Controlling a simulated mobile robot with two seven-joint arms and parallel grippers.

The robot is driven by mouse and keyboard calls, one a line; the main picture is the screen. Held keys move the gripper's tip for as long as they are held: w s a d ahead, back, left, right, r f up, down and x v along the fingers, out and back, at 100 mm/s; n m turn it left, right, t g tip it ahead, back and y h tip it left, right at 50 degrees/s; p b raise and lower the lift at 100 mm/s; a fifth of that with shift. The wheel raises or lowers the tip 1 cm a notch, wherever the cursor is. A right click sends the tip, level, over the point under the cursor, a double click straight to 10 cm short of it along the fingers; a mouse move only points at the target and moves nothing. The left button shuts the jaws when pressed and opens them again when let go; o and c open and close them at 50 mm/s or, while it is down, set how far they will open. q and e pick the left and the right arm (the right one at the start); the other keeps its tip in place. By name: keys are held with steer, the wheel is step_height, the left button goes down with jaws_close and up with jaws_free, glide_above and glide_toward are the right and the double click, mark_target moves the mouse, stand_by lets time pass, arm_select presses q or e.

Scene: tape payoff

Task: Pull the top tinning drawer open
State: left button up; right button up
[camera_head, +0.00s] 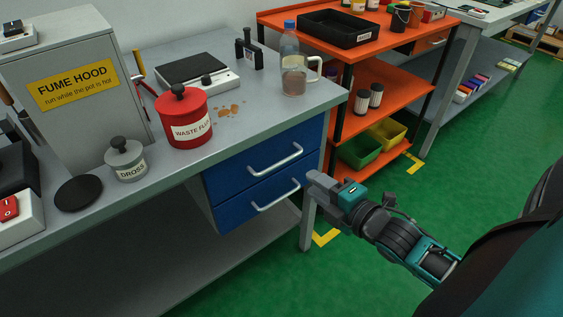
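The top drawer (236,170) is a blue front with a silver bar handle (276,160), set under the grey workbench top. It looks shut, about flush with the blue lower drawer (236,208), which has its own bar handle (275,196). My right gripper (312,183) reaches in from the right, in front of the bench's front leg. Its tips show just right of the lower handle's right end and below the top handle, touching neither as far as I can see. The gap between its fingers is not clear. My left gripper is out of view.
On the bench (236,130) stand a red waste-flux can (184,135), a grey dross pot (126,165), a fume hood (75,110) and a bottle (291,50). An orange shelf cart (385,105) stands close right of the bench. Green floor (370,285) lies open in front.

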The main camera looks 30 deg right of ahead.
steer(key=b+x, duration=0.2)
steer(key=x, duration=0.9)
steer(key=shift+w, duration=0.25)
steer(key=shift+a, duration=0.1)
steer(key=shift+c, duration=0.3)
jaws_close()
stand_by(0.6)
